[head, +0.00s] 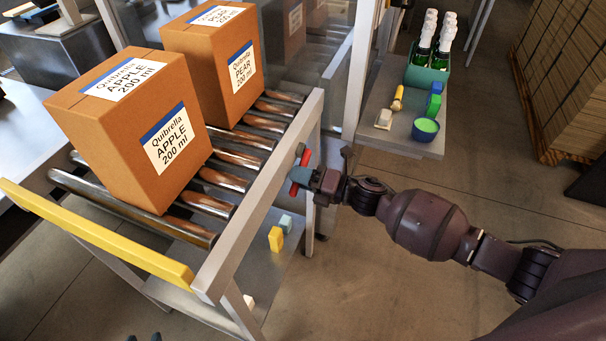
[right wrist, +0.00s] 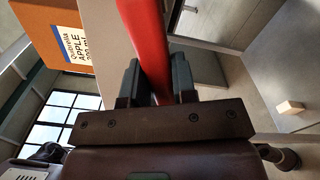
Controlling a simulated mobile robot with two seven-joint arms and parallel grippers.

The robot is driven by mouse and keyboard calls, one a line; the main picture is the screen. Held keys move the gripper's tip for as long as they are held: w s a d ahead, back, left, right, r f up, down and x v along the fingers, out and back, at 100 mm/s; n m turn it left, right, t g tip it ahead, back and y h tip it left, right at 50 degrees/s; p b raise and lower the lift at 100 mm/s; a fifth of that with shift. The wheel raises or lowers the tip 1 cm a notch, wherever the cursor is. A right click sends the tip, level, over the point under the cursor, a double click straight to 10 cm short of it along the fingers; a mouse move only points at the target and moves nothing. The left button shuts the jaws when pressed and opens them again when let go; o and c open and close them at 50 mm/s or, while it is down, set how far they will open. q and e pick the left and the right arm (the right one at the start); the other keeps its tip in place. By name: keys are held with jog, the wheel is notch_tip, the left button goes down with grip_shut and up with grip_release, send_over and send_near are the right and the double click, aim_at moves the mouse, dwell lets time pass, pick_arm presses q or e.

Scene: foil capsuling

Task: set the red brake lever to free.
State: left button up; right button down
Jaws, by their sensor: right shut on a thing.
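The red brake lever (head: 294,188) is on the outer side of the roller conveyor's right rail, near its far end. In the head view its red shows above and below my gripper. My right gripper (head: 312,180) reaches it from the right. In the right wrist view the red lever (right wrist: 143,35) runs between the two dark fingers of my right gripper (right wrist: 155,82), which is shut on it. The lever's pivot and any markings are hidden or too small to read. Two small dark tips at the bottom edge of the head view may be my left gripper; too little shows to tell.
A brown APPLE carton (head: 110,150) and a PEAR carton (head: 195,80) stand on the conveyor rollers (head: 215,180). A yellow bar (head: 100,235) crosses its near end. At the upper right, a side table (head: 385,145) holds bottles in a green crate (head: 425,78). Open floor lies at right.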

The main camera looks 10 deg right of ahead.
jog(key=shift+s+a+r+m+p, duration=0.1)
jog(key=shift+s+r+m+p, duration=0.05)
jog(key=shift+r+m+p, duration=0.9)
pick_arm(q)
jog(key=shift+t, duration=0.3)
jog(key=shift+w+r+p, duration=0.15)
jog(key=shift+w+r, duration=0.15)
jog(key=shift+r, duration=0.6)
jog(key=shift+w+r+p, duration=0.2)
jog(key=shift+w+r, duration=0.05)
jog(key=shift+r, duration=0.65)
jog(key=shift+w+r+p, duration=0.15)
jog(key=shift+w+r, duration=0.15)
jog(key=shift+r, duration=0.6)
pick_arm(e)
jog(key=shift+r+m, duration=0.25)
jog(key=shift+m, duration=1)
jog(key=c, duration=0.9)
grip_release()
pick_arm(q)
jog(key=shift+s+f, duration=0.2)
jog(key=shift+s, duration=0.1)
pick_arm(e)
jog(key=shift+s, duration=0.1)
